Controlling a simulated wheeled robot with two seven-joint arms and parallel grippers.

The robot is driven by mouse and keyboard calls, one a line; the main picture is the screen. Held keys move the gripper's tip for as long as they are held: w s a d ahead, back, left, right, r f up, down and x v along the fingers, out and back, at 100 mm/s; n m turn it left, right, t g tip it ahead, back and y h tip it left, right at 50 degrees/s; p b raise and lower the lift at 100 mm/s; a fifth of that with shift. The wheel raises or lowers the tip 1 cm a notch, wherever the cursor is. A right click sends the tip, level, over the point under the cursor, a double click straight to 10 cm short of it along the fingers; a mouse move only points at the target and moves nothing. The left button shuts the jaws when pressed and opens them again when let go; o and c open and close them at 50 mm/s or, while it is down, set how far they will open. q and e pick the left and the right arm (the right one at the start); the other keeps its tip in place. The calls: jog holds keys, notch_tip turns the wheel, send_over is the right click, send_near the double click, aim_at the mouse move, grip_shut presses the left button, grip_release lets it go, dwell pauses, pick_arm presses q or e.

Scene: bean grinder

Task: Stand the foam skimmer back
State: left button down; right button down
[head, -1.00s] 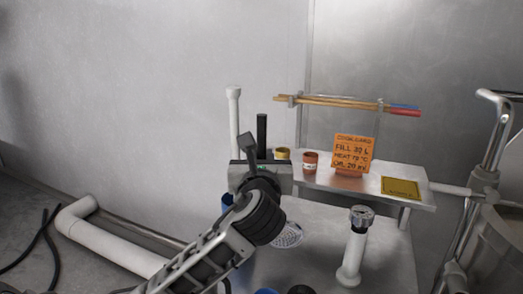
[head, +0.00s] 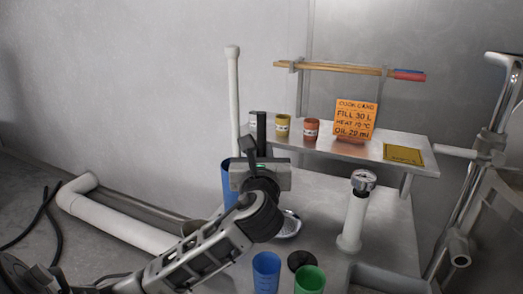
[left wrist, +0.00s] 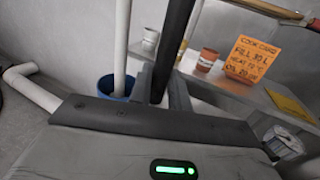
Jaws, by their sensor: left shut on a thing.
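My left gripper (head: 260,165) is shut on the black handle of the foam skimmer (head: 261,130), which stands roughly upright in the jaws. A silver round piece (head: 290,223), which looks like the skimmer's perforated head, shows below and right of the gripper, partly hidden by it. In the left wrist view the black handle (left wrist: 173,45) rises between the fingers. A tall blue container (head: 227,183) stands just left of and behind the gripper. A white pole rises from it, as the left wrist view shows. My right gripper is not in view.
A white tube with a gauge (head: 354,215) stands right. Blue (head: 266,272) and green (head: 310,280) cups are in front.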

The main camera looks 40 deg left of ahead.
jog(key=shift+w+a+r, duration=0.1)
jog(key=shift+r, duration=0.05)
pick_arm(q)
jog(key=c, duration=1.2)
grip_release()
jog(key=shift+c, duration=0.2)
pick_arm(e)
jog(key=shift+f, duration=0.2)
pick_arm(q)
jog(key=shift+s+d, duration=0.3)
jog(key=shift+s, duration=0.05)
jog(key=p+v, duration=0.1)
jog(key=v, duration=1.4)
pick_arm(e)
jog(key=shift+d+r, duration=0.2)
